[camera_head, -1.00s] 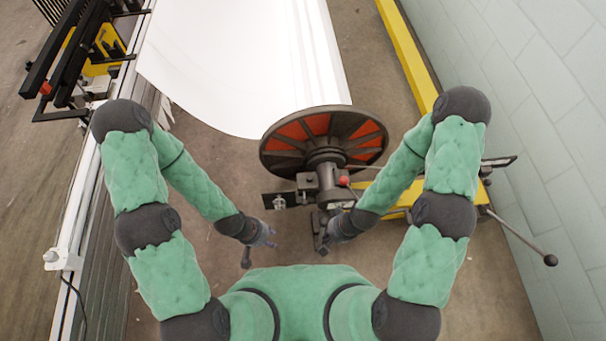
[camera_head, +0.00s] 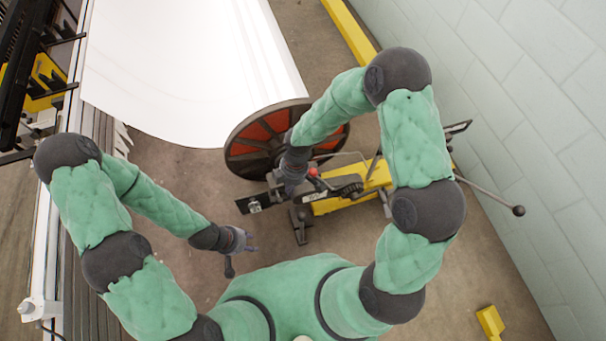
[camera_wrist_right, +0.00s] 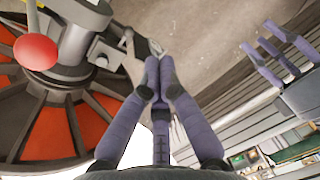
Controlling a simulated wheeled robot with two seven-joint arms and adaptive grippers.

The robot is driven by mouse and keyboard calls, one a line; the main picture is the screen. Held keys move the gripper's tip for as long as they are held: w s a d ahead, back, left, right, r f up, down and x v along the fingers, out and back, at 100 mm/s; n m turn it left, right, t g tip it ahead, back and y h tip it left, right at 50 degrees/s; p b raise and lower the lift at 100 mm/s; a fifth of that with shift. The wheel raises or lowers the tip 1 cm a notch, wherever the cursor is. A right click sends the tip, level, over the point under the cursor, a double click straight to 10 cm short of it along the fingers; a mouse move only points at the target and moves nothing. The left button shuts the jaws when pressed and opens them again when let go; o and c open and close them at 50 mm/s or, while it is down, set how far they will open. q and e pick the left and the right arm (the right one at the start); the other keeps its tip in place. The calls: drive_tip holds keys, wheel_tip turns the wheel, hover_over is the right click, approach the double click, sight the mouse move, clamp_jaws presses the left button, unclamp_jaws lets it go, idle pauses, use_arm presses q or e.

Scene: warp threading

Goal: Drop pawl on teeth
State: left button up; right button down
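The brake assembly, with a red ball knob (camera_head: 312,172) and a dark toothed wheel (camera_head: 347,187), stands beside the beam's flanged end disc. The knob also shows large in the right wrist view (camera_wrist_right: 36,52). I cannot clearly make out the pawl. My right gripper (camera_head: 290,184) is at the assembly, left of the knob, partly hidden by its own arm. In the right wrist view its fingers (camera_wrist_right: 159,64) converge with tips together, close to a grey metal part (camera_wrist_right: 135,55); no held object is clear. My left gripper (camera_head: 240,242) hangs empty over the floor, fingers apart.
The end disc (camera_head: 245,150) has red panels, and white sheet (camera_head: 190,70) covers the beam behind it. A yellow frame (camera_head: 345,200) lies under the brake. A lever with a ball end (camera_head: 518,210) sticks out right, near the block wall (camera_head: 530,110).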

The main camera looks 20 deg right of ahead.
drive_tip(key=w+d+r+n+h, duration=0.1)
drive_tip(key=w+r+n+h, duration=0.1)
drive_tip(key=w+r+n, duration=0.2)
wheel_tip(320, 180, up, 2)
drive_tip(key=shift+w+d+n+t, duration=0.2)
drive_tip(key=shift+d+n+t, duration=0.1)
drive_tip(key=shift+n, duration=0.6)
wheel_tip(320, 180, down, 10)
drive_tip(key=b, duration=0.4)
drive_tip(key=d, duration=0.2)
drive_tip(key=d+r+b, duration=0.1)
drive_tip(key=d, duration=0.1)
drive_tip(key=shift+w+r, duration=0.1)
drive_tip(key=shift+r, duration=0.1)
